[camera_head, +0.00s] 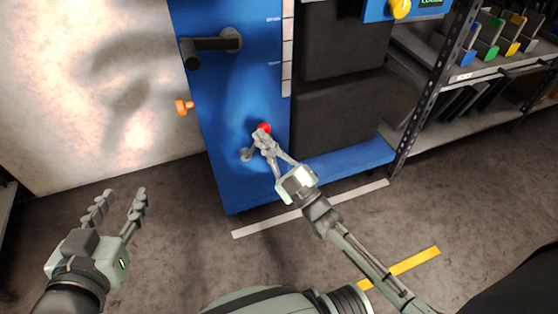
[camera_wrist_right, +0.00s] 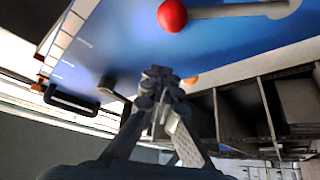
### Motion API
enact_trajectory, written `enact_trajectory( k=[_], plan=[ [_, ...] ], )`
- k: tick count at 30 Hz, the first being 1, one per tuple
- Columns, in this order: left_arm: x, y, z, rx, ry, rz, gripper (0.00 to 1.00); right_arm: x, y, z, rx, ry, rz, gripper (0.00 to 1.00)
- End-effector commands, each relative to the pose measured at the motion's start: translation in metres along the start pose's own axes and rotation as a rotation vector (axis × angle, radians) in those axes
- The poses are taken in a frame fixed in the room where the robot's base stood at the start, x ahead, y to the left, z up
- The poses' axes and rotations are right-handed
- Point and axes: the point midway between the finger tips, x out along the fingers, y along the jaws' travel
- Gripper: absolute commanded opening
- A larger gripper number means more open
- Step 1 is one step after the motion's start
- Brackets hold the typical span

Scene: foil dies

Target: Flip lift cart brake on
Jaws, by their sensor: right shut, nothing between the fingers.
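A lever with a red ball knob (camera_head: 264,128) and a grey pivot (camera_head: 246,154) sits low on the blue panel (camera_head: 235,95). The wrist view shows the red ball (camera_wrist_right: 172,15) with its grey arm (camera_wrist_right: 235,11) running right. No lift cart is clearly recognisable; I cannot tell whether this lever is its brake. My right gripper (camera_head: 262,139) is shut and empty, its tips right by the red ball and partly over the lever arm. In the wrist view, its fingertips (camera_wrist_right: 160,77) show below the ball; contact is unclear. My left gripper (camera_head: 122,196) is open and empty, above the floor.
A black handle (camera_head: 212,44) and an orange knob (camera_head: 184,107) stick out from the blue panel's left side. A shelf rack (camera_head: 470,75) with coloured pieces stands at right. White (camera_head: 312,208) and yellow (camera_head: 413,261) lines mark the floor. Floor between my arms is clear.

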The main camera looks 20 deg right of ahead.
Motion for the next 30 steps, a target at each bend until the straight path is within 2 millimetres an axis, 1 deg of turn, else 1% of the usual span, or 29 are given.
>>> enact_trajectory(
  k=[1, 3, 6, 10, 15, 30],
  plan=[
    [0.0, 0.001, 0.0, -0.001, 0.004, 0.002, 0.4, -0.013, 0.0, 0.0, 0.0, 0.0, 0.0, 0.0],
    [0.001, 0.002, -0.001, -0.002, 0.009, 0.003, 0.4, -0.027, 0.001, 0.0, 0.0, 0.001, 0.001, 0.0],
    [0.001, 0.002, -0.003, -0.003, 0.019, 0.005, 0.4, -0.044, 0.002, -0.001, 0.0, 0.002, 0.001, 0.0],
    [0.001, 0.004, -0.006, -0.004, 0.03, 0.007, 0.4, -0.058, 0.002, -0.001, 0.0, 0.003, 0.002, 0.0],
    [0.001, 0.004, -0.007, -0.004, 0.034, 0.009, 0.4, -0.065, 0.003, -0.001, 0.0, 0.004, 0.003, 0.0],
    [0.001, 0.004, -0.008, -0.005, 0.038, 0.008, 0.4, -0.065, 0.003, -0.001, 0.0, 0.005, 0.003, 0.0]
  ],
)
